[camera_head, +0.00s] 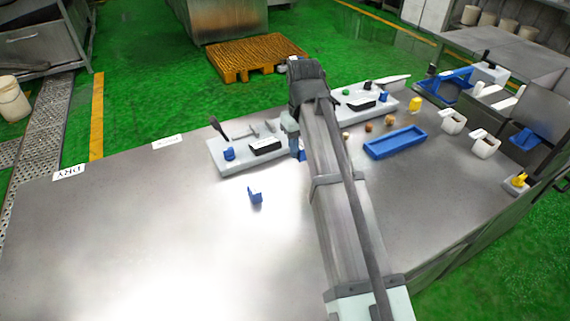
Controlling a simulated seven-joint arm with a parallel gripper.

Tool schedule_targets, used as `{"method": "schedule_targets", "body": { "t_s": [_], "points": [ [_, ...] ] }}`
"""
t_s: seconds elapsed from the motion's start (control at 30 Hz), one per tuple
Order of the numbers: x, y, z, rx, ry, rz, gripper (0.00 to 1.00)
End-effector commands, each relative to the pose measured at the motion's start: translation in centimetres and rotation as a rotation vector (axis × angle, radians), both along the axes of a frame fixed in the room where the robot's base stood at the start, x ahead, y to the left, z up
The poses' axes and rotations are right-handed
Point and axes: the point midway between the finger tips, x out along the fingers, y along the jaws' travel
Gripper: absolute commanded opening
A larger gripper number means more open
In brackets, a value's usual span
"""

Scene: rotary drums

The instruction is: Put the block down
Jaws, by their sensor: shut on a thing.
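My gripper (297,148) points down at the end of my arm, over the right end of the nearer grey board (235,163). My own arm hides much of it. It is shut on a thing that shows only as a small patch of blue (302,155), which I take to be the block. Its shape and the gap below it cannot be made out. Another small blue L-shaped piece (255,195) stands on the bare steel table (150,230), left of my arm.
The nearer board holds a blue knob (229,154) and a black part (264,146). A second grey board (384,104), a blue tray (395,144), white jug-like containers (484,144) and small brown pieces (368,127) are to the right. The table's left and front are clear.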

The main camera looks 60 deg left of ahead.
Motion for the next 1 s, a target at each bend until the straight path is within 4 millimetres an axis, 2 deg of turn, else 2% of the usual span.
{"method": "schedule_targets", "body": {
  "t_s": [0.33, 0.57, 0.8, 1.0],
  "points": [
    [0.0, -0.1, -5.0, -0.002, 0.001, 0.000, 0.00],
    [0.0, 0.0, -6.6, 0.000, 0.000, 0.000, 0.00],
    [0.0, -0.1, -9.4, -0.001, 0.000, 0.000, 0.00],
    [0.0, 0.0, -9.6, 0.000, 0.000, 0.000, 0.00]
  ]
}}
